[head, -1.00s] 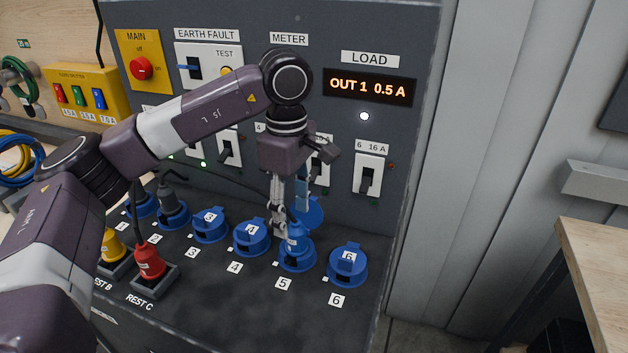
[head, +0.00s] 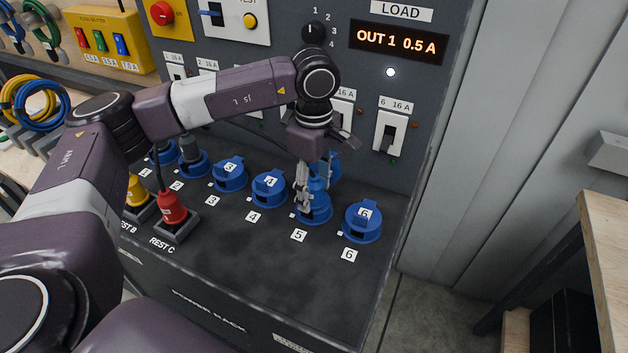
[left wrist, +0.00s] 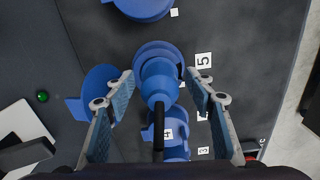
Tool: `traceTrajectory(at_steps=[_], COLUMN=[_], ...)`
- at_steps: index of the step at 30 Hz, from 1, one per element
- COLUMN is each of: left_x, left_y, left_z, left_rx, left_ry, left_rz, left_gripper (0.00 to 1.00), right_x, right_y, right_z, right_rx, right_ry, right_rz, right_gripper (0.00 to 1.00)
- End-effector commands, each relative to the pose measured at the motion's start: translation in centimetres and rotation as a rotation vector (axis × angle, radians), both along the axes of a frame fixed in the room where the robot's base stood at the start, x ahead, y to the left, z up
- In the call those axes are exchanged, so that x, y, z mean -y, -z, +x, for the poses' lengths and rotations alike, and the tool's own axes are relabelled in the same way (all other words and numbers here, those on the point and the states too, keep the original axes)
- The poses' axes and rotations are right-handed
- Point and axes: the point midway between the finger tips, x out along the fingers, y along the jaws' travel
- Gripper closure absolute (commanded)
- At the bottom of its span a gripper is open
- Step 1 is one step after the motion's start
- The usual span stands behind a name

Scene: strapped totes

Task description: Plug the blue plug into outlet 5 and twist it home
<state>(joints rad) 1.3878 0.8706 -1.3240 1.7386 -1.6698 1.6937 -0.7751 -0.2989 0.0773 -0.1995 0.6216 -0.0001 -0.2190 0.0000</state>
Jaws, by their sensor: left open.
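The blue plug (head: 317,186) stands upright in outlet 5 (head: 314,212), whose blue lid (head: 331,168) is raised behind it. In the left wrist view the plug (left wrist: 157,85) sits inside the outlet's ring (left wrist: 150,52), with a dark cable leaving its top. I cannot tell if it is twisted fully. My left gripper (head: 304,200) is at the plug, pointing down. In the left wrist view its two fingers (left wrist: 158,82) are open, one on each side of the plug with gaps visible. My right gripper is not in view.
Closed outlets 4 (head: 269,190) and 6 (head: 362,224) flank outlet 5. A grey plug (head: 192,152) stands in outlet 2. A red plug (head: 171,208) and a yellow plug (head: 138,190) sit in rests. The display (head: 398,42) reads OUT 1 0.5 A. The panel front is clear.

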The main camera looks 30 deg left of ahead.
Motion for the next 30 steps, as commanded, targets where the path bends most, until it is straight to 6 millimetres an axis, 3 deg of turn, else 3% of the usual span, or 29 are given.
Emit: traceTrajectory(at_steps=[5,18,30], left_x=[-0.01,-0.01,0.00], left_y=[0.02,-0.02,0.08], left_z=[-0.01,0.00,0.00], left_rx=[0.000,0.000,0.000], left_ry=[0.000,0.000,0.106], left_rz=[0.000,0.000,0.000], left_gripper=[0.53,0.99,0.99], right_x=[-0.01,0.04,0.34], right_y=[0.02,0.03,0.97], right_z=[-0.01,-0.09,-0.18], right_rx=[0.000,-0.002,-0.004], right_ry=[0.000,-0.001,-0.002], right_rz=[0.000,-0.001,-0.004], right_gripper=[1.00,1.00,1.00])
